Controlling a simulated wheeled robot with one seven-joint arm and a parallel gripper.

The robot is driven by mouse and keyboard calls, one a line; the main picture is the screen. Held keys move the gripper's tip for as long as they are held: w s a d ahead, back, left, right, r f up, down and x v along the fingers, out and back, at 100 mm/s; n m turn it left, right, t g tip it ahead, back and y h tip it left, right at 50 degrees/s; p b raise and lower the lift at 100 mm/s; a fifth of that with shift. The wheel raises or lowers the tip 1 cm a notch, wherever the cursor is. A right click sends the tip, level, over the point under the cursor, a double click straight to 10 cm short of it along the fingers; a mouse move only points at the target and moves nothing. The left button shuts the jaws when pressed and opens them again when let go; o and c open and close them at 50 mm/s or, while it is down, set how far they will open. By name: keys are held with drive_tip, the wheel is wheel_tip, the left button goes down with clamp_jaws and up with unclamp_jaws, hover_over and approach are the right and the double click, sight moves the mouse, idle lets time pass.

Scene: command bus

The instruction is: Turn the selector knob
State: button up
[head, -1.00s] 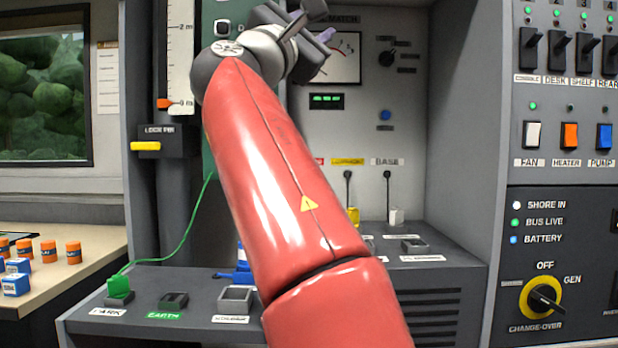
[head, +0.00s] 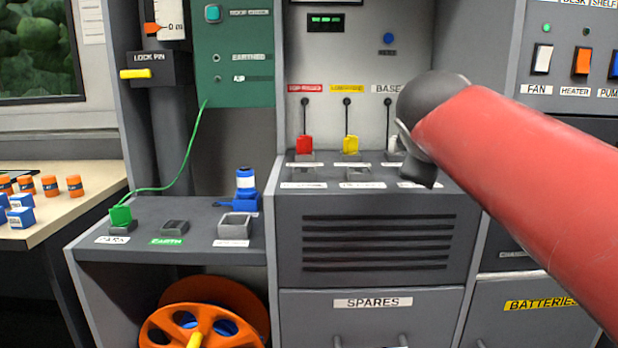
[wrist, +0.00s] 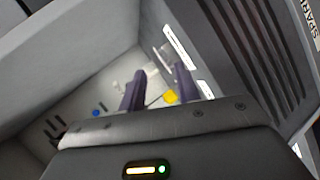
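My gripper (wrist: 158,76) shows in the wrist view with its two dark purple fingers apart and a gap between them. In the head view it is hidden behind my red arm and dark wrist, in front of the right side of the middle bay. No selector knob can be made out in either view now. The upper part of the bay's back panel is cut off by the top edge of the head view. My arm covers much of the right-hand panel.
Red (head: 304,145), yellow (head: 350,145) and partly covered white plugs stand on the middle shelf (head: 330,170). A green plug (head: 120,217) with a cable and a blue item (head: 246,184) sit on the left shelf. An orange reel (head: 215,300) is below. Switches (head: 542,59) are right.

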drive_tip(key=s+a+f+m+g+y, duration=0.2)
drive_tip(key=s+f+m, duration=0.3)
drive_tip(key=s+f, duration=0.6)
drive_tip(key=s+a+f+m+g+y, duration=0.2)
drive_tip(key=s+f+m+g, duration=0.2)
drive_tip(key=s+f, duration=0.7)
wheel_tip(320, 180, down, 8)
drive_tip(key=shift+s+r+m+y, duration=0.15)
drive_tip(key=shift+m+y, duration=0.25)
drive_tip(key=shift+m, duration=0.4)
clamp_jaws()
